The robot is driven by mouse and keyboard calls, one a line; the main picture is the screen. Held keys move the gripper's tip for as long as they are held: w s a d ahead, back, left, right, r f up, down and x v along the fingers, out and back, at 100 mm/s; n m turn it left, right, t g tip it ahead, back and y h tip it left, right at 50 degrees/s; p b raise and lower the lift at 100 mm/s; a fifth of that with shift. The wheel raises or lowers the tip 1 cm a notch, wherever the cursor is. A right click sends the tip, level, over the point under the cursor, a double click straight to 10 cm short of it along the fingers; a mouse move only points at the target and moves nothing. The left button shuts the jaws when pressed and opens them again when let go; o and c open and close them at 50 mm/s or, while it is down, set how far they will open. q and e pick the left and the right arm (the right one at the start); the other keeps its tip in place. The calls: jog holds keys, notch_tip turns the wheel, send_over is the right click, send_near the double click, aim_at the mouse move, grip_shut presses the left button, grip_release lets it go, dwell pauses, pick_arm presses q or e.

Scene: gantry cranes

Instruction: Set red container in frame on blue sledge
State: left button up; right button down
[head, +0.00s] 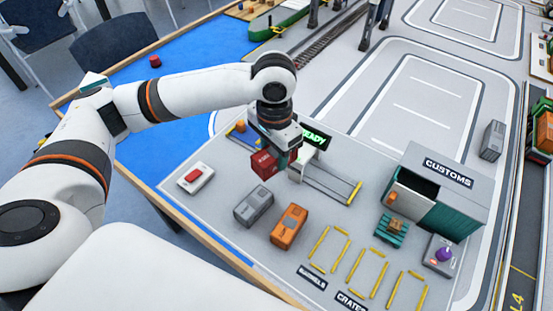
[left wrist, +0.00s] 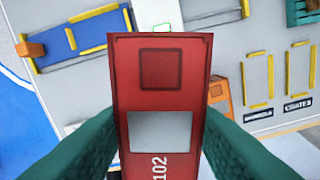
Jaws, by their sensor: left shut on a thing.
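The red container (head: 264,164) is held between the fingers of my left gripper (head: 272,150), above the grey board. In the left wrist view the red container (left wrist: 158,80) fills the middle, with a green finger on each side. The blue sledge (left wrist: 80,40) with yellow edge strips lies below and beyond it at upper left in that view. An orange block (left wrist: 30,47) is at its left end. In the head view the sledge (head: 237,137) is mostly hidden behind my gripper. The container is apart from the sledge. My right gripper is not in view.
A gate with a green READY sign (head: 314,137) stands just right of my gripper, with a grey track (head: 330,180) beside it. A grey container (head: 254,206) and an orange container (head: 289,226) stand in front. A red-button box (head: 195,178) is left; the customs shed (head: 440,190) is right.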

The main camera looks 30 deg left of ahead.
pick_arm(q)
jog(key=w+a+r+m, duration=0.3)
jog(key=w+m, duration=0.3)
jog(key=m, duration=0.2)
jog(key=w+a+r+m, duration=0.3)
jog(key=w+a+m, duration=0.1)
jog(key=w+m, duration=0.25)
jog(key=shift+m, duration=0.35)
jog(key=f, duration=1.7)
jog(key=shift+s+d+f, duration=0.1)
jog(key=shift+d+f, duration=0.05)
jog(key=shift+d, duration=0.05)
jog(key=shift+f, duration=0.15)
jog(key=o, duration=1)
notch_tip(320, 180, up, 12)
